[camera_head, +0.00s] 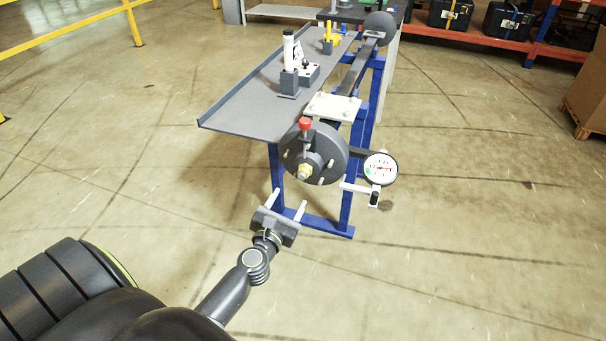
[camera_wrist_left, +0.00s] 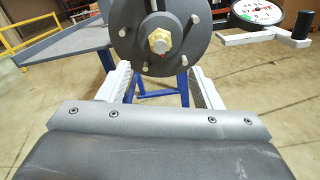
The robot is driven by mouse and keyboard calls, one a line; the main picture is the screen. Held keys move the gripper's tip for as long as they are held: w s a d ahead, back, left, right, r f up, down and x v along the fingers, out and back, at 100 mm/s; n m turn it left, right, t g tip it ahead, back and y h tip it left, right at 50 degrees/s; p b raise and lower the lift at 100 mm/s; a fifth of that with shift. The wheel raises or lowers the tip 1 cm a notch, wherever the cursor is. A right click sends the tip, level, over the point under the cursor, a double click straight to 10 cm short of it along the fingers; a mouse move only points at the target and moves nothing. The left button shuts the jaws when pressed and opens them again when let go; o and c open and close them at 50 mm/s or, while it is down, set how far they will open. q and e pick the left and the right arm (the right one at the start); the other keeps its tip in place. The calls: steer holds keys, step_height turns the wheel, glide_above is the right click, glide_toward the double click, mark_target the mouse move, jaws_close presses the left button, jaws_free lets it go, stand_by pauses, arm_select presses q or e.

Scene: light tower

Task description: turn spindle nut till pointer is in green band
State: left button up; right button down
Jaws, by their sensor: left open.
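The spindle nut (camera_head: 305,170) is a small brass-coloured hex at the centre of a dark round flange (camera_head: 328,146) with several pale studs. In the left wrist view the nut (camera_wrist_left: 160,41) sits ahead of the gripper, above the gap between the fingers. The dial gauge (camera_head: 380,168) has a white face with a small green band at its left; its pointer is too small to read surely. The dial also shows at the upper right of the left wrist view (camera_wrist_left: 258,12). My left gripper (camera_head: 289,203) is open and empty, below and short of the nut. My right gripper does not show.
A blue-legged bench with a grey tray top (camera_head: 250,98) runs back behind the flange. A red knob (camera_head: 305,123) stands at the flange's top. A white bar with a black knob (camera_head: 373,198) is below the dial. Floor around is clear.

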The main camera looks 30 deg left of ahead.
mark_target(303, 175)
arm_select(q)
steer(key=x, duration=0.9)
steer(key=shift+w+f+b, duration=0.1)
steer(key=shift+w+b, duration=0.2)
steer(key=shift+x, duration=0.8)
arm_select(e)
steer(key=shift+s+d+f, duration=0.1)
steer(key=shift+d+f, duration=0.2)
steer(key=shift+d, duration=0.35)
arm_select(q)
steer(key=c, duration=1)
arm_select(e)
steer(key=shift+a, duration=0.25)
arm_select(q)
steer(key=shift+m, duration=0.3)
